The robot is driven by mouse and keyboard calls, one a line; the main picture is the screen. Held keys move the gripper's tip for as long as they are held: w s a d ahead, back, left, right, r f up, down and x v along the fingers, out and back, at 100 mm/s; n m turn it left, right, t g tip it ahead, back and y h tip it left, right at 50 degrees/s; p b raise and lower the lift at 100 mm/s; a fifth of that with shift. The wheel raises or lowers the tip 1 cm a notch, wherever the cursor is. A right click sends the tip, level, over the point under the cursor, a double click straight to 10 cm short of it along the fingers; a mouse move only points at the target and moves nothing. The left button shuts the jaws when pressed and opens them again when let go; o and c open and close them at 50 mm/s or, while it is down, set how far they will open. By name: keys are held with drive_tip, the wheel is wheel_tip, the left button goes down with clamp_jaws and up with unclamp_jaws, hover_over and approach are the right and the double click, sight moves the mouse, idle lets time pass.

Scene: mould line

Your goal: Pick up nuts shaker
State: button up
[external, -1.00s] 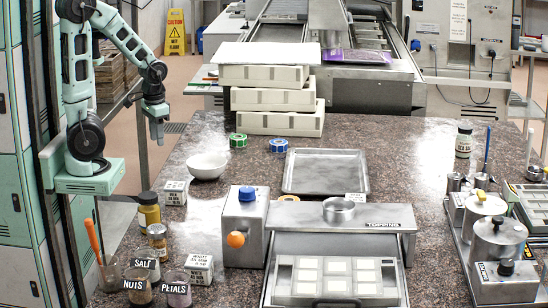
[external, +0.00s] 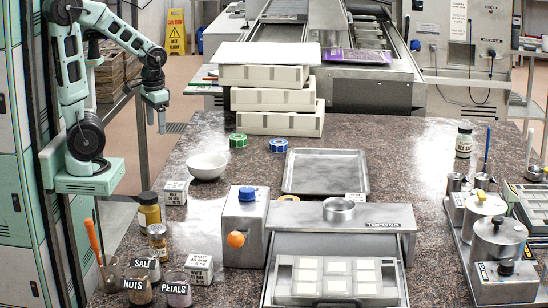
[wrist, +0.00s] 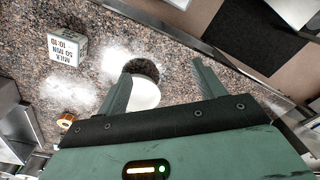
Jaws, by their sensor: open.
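The nuts shaker (external: 137,287) is a small clear jar with brown contents and a NUTS label. It stands at the near left corner of the speckled counter in the external view, beside the petals shaker (external: 176,291) and in front of the salt shaker (external: 146,264). My gripper (external: 156,122) is open and empty, high at the counter's far left edge, well away from the nuts shaker. In the wrist view my gripper (wrist: 163,86) has its two fingers spread, with a white round thing between and below them. The nuts shaker is not recognisable in the wrist view.
A glass with an orange-handled tool (external: 94,240), a spice jar (external: 158,242) and a mustard-coloured bottle (external: 149,209) crowd around the shakers. A white labelled block (external: 199,269) stands right of them. A white bowl (external: 207,166) sits farther back. The topping machine (external: 340,245) occupies the middle front.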

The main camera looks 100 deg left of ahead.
drive_tip(key=w+d+m+t+y+b, duration=0.1)
drive_tip(key=w+d+m+y, duration=0.25)
drive_tip(key=d+m, duration=0.45)
drive_tip(key=w+d+f+m+y+b, duration=0.1)
drive_tip(key=w+d+m+y+b, duration=0.2)
drive_tip(key=d+m, duration=0.5)
drive_tip(key=w+d+m+t+y, duration=0.1)
drive_tip(key=w+d+m+y, duration=0.3)
drive_tip(key=d+m, duration=0.4)
drive_tip(key=s+d+m+t+h+b, duration=0.1)
drive_tip(key=s+d+m+t+h, duration=0.2)
drive_tip(key=s+d+m+t, duration=0.45)
drive_tip(key=s+d+r+m+t+h+b, duration=0.1)
drive_tip(key=s+d+m+t+h, duration=0.2)
drive_tip(key=d, duration=0.8)
drive_tip(key=s+d+m+t+h+b, duration=0.1)
drive_tip(key=s+d+m+t+h, duration=0.1)
drive_tip(key=s+d+m+t, duration=0.45)
drive_tip(key=g, duration=0.1)
approach(165, 242)
drive_tip(key=shift+m, duration=0.4)
drive_tip(key=w+a, duration=0.1)
drive_tip(key=w, duration=0.2)
drive_tip(key=w+a+p, duration=0.1)
drive_tip(key=w, duration=0.2)
drive_tip(key=w+a+p, duration=0.1)
drive_tip(key=w, duration=0.2)
drive_tip(key=shift+w+f, duration=0.25)
drive_tip(key=c, duration=1.1)
